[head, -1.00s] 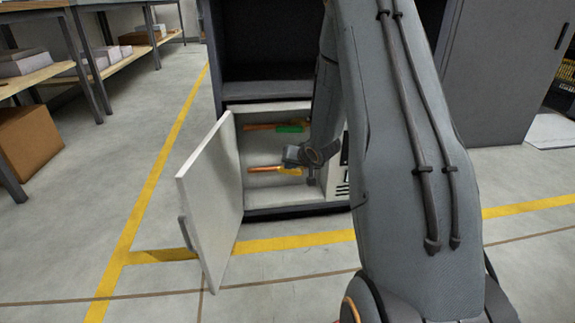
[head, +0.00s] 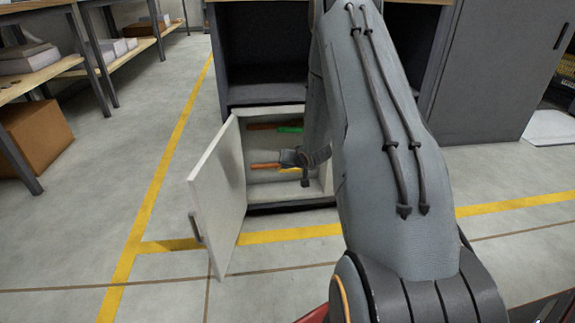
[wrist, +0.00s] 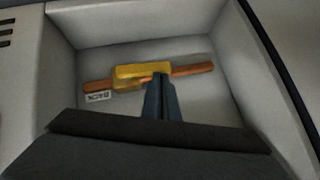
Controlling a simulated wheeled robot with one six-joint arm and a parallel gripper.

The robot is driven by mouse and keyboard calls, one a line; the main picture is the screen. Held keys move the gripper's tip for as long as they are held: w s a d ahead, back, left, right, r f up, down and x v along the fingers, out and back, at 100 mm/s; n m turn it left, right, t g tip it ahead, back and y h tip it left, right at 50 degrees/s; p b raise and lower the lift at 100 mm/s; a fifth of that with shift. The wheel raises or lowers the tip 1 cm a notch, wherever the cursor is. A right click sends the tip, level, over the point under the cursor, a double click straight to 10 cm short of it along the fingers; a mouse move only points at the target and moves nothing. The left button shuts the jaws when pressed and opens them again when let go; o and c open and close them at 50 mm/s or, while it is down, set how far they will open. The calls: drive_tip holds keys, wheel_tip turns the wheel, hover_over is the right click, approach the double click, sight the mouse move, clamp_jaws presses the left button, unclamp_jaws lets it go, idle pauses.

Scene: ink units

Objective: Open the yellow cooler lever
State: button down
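The yellow lever (wrist: 142,72) lies roughly along a horizontal copper pipe (wrist: 195,69) at the back of the open cabinet compartment. In the head view only a sliver of the yellow lever (head: 289,170) shows beneath my gripper. In the wrist view my gripper (wrist: 161,78) reaches into the compartment, its fingers close together with their tips overlapping the lever's lower edge. Nothing shows held between them. I cannot tell whether the tips touch the lever. A small label (wrist: 98,97) reading BACK, upside down, is below the pipe's left part.
The compartment's white door (head: 218,200) stands swung open to the left. A green lever (head: 290,130) sits on an upper pipe. The compartment walls are close around my gripper. Shelves (head: 60,70) stand at far left; the floor between is clear.

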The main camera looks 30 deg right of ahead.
drive_tip(key=shift+r, duration=0.1)
drive_tip(key=shift+r+p, duration=0.8)
drive_tip(key=shift+p, duration=0.15)
drive_tip(key=s+a+r+p, duration=0.2)
drive_tip(key=s+r+p, duration=0.5)
drive_tip(key=r, duration=0.4)
drive_tip(key=shift+p, duration=0.65)
